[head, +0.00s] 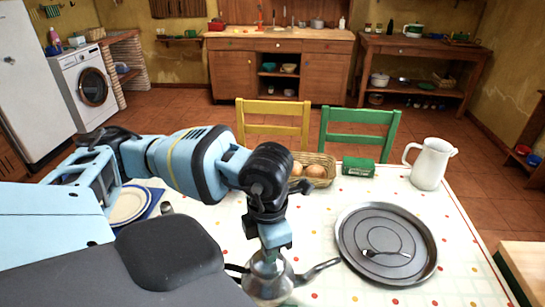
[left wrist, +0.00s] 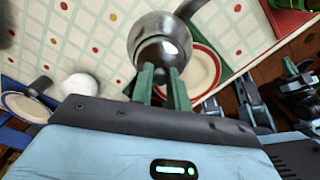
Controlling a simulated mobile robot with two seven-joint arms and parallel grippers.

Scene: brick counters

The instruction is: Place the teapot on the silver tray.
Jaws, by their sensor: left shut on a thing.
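The metal teapot (head: 268,284) is at the near side of the table in the head view, its spout pointing right. In the left wrist view the green fingertips (left wrist: 160,82) close on the teapot (left wrist: 160,38). I cannot tell if its base touches the table. The round silver tray (head: 350,238) lies right of the teapot, with a small ladle-like utensil (head: 388,253) on it.
A white pitcher (head: 430,165), a green box (head: 358,167) and a basket (head: 322,161) with eggs or rolls stand along the far edge. A plate (head: 128,205) is at the left. Yellow and green chairs are beyond. A red-rimmed plate (left wrist: 204,75) shows beside the teapot.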

